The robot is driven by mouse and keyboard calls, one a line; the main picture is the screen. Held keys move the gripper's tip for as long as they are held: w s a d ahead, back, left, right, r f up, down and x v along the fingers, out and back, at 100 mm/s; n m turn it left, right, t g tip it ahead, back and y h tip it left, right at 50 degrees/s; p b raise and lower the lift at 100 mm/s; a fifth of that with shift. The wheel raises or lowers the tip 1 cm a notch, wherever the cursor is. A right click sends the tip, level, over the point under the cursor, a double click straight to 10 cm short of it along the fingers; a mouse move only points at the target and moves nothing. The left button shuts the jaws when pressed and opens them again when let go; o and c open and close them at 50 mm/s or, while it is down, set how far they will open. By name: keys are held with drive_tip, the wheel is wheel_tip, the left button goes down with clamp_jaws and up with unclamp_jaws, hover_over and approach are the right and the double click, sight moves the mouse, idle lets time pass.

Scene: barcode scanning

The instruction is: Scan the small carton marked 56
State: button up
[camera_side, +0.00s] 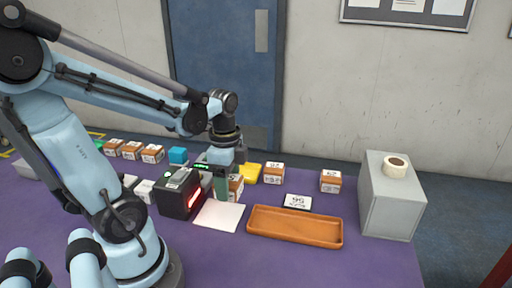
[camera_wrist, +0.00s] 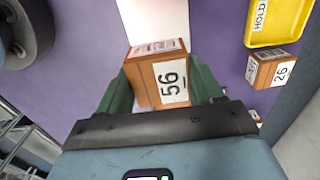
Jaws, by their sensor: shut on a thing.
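The small carton marked 56 (camera_wrist: 172,82) is brown with white labels and sits between my gripper's green fingers in the wrist view. My gripper (camera_wrist: 160,88) is shut on it. In the side view my gripper (camera_side: 222,187) is low over the table, and part of the carton (camera_side: 236,186) shows behind a finger. The black scanner (camera_side: 180,193) with a glowing red window stands just left of the gripper. A white pad (camera_side: 218,215) lies in front of the scanner; its end (camera_wrist: 160,22) shows beyond the carton in the wrist view. I cannot tell whether the carton touches anything below.
An empty orange-brown tray (camera_side: 295,237) lies at the front. A card (camera_side: 297,201) with large digits is behind it. Other cartons stand at right (camera_side: 330,181) and back (camera_side: 274,172). A yellow HOLD tray (camera_wrist: 276,24) is near carton 26 (camera_wrist: 270,70). A grey box (camera_side: 392,205) bounds the right.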

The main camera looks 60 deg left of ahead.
wheel_tip(320, 180, down, 4)
drive_tip(key=shift+f, duration=0.25)
drive_tip(key=shift+r, duration=4.55)
